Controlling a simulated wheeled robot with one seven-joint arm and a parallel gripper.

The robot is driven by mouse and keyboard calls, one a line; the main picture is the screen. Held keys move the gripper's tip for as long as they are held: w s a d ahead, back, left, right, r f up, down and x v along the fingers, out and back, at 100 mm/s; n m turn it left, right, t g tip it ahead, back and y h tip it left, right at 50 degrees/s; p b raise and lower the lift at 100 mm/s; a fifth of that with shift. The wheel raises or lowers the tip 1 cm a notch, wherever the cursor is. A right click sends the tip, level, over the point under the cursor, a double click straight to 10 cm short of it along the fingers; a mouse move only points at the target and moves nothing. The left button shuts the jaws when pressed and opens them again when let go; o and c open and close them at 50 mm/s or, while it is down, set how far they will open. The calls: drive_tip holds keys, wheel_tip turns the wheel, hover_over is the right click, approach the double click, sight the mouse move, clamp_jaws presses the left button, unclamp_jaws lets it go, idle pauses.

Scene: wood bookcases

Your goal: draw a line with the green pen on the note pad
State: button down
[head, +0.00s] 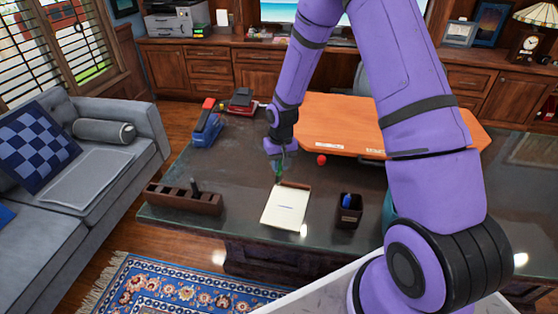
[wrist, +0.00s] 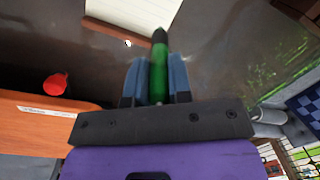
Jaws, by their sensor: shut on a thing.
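My gripper (head: 280,153) is shut on the green pen (head: 279,168), above the desk by the far left corner of the note pad. In the wrist view the green pen (wrist: 159,68) stands between the two blue-grey fingertips (wrist: 157,80), its dark end pointing toward the pad. The note pad (head: 274,217) lies flat on the dark desk, cream with a brown strip along its far edge. A faint short mark shows near its middle. Part of the pad also shows at the top of the wrist view (wrist: 125,10). I cannot tell whether the pen touches anything.
A black cup (head: 348,214) with a blue item stands right of the pad. A wooden holder (head: 180,202) with a dark item stands left.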

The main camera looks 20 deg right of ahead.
drive_tip(key=s+a+r+m+g+y, duration=0.1)
drive_tip(key=s+a+r+m+y, duration=0.2)
drive_tip(key=s, duration=0.5)
wheel_tip(320, 180, down, 6)
drive_tip(key=shift+w+a+h, duration=0.2)
drive_tip(key=shift+a+h, duration=0.1)
drive_tip(key=shift+f, duration=0.65)
idle(1.7)
drive_tip(key=shift+s+d, duration=0.15)
drive_tip(key=shift+s+d, duration=0.35)
drive_tip(key=shift+d, duration=0.05)
drive_tip(key=shift+s+d, duration=0.1)
drive_tip(key=shift+d, duration=0.05)
drive_tip(key=shift+s+d, duration=0.3)
drive_tip(key=shift+d, duration=0.05)
drive_tip(key=shift+s+d, duration=0.15)
drive_tip(key=shift+s+d, duration=0.35)
drive_tip(key=shift+d, duration=0.05)
